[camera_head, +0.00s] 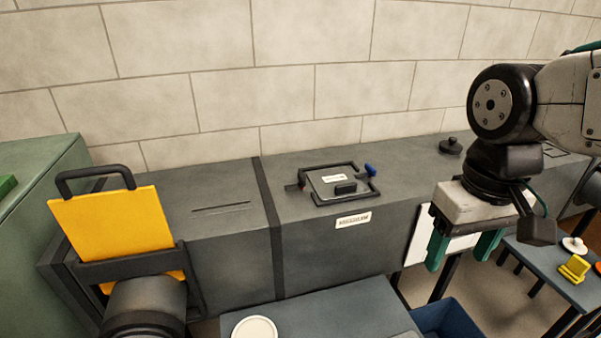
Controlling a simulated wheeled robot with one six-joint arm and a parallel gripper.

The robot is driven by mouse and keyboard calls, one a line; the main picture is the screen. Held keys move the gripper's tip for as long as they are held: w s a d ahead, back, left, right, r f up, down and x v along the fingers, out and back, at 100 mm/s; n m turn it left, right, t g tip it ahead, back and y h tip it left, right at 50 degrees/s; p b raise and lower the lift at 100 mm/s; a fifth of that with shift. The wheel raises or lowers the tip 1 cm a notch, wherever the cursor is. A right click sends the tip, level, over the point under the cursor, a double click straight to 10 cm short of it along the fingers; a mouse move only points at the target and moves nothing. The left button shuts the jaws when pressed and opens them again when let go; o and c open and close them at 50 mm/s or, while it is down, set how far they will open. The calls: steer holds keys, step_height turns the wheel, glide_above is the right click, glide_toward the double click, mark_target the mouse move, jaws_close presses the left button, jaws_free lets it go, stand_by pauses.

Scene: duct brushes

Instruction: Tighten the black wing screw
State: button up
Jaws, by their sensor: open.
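A grey hatch plate (330,181) in a black frame lies on top of the long grey duct (240,208). A small black block (345,188) sits on the plate's front part; I cannot tell if it is the black wing screw or a handle. A blue knob (370,170) is at the frame's right side and a small dark red part (291,187) at its left. A round black knob (450,146) stands on the duct farther right. My gripper (463,248) is open and empty, fingers down, in front of the duct, right of the hatch.
A yellow plate (115,232) with a black handle stands upright in a holder at the left. A table (320,315) with a white round lid (254,328) is in front, beside a blue bin (448,318). A small table at right holds a yellow block (574,268).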

steer(key=w+a+r+n+g, duration=0.1)
steer(key=w+a+n, duration=0.5)
steer(key=w, duration=0.7)
steer(key=n, duration=1.1)
glide_above(302, 176)
steer(key=shift+r+t, duration=0.2)
steer(key=shift+t, duration=0.2)
steer(key=shift+w+r+n, duration=0.1)
steer(key=shift+r+n, duration=0.2)
steer(key=shift+n, duration=0.3)
steer(key=shift+a+f+n, duration=0.1)
steer(key=shift+f+n, duration=0.1)
steer(key=shift+n, duration=0.3)
step_height(302, 176, down, 8)
steer(key=shift+r, duration=0.25)
steer(key=c, duration=1)
